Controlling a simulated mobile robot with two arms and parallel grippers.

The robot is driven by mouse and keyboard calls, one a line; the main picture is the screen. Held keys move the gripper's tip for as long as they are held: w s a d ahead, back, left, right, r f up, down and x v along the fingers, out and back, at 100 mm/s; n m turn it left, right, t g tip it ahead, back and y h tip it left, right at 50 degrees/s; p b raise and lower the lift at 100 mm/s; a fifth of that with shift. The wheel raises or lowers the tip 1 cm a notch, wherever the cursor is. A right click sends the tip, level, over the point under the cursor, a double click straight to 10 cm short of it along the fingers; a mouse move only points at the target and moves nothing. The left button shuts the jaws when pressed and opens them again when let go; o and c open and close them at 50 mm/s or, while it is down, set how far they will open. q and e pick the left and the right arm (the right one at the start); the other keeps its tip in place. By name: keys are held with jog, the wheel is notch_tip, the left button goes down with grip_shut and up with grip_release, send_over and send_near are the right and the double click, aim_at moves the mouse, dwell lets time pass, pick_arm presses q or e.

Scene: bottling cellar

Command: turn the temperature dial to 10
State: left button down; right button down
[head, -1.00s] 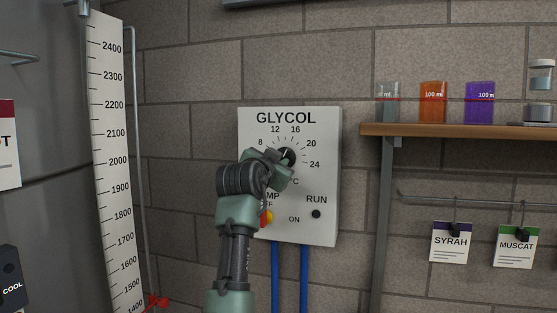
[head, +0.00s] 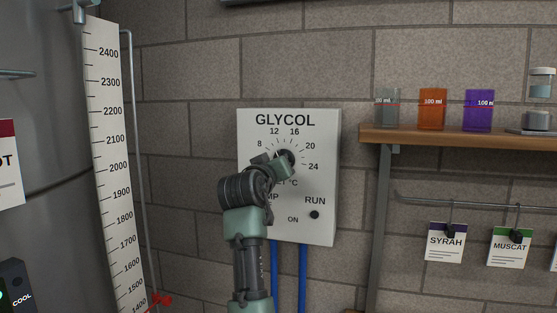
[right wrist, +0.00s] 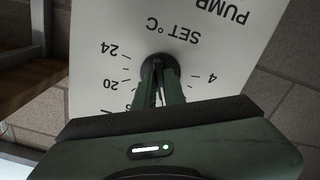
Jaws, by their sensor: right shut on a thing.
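The temperature dial (head: 287,155) is a dark round knob on the white GLYCOL panel (head: 322,190), inside a printed scale with 8, 12, 16, 20 and 24 in sight. My right gripper (head: 284,164) is at the dial, its fingers shut on it. The right wrist view shows the two green fingers (right wrist: 161,84) reaching up to the dark dial (right wrist: 160,65), with the 4, 20 and 24 marks upside down around it. The dial's pointer is hidden, so I cannot read its setting. My left gripper is not in view.
A black RUN button (head: 314,215) is at the panel's lower right. My right arm covers the pump switch area. Blue pipes (head: 302,275) run down below. A wooden shelf (head: 450,135) with beakers is at the right, above hanging variety tags (head: 445,242). A steel tank with a level scale (head: 112,150) is at the left.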

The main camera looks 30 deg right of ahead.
jog(key=shift+s+d+r+n+p, duration=0.1)
jog(key=shift+r+n+p, duration=0.2)
jog(key=shift+n+p, duration=0.55)
jog(key=shift+n, duration=0.45)
jog(key=c, duration=1.5)
grip_release()
jog(key=shift+c, duration=0.2)
jog(key=shift+o, duration=0.3)
jog(key=shift+w+d+f, duration=0.2)
jog(key=shift+d+f, duration=0.1)
jog(key=shift+f, duration=0.05)
jog(key=b+v, duration=0.4)
jog(key=v, duration=0.4)
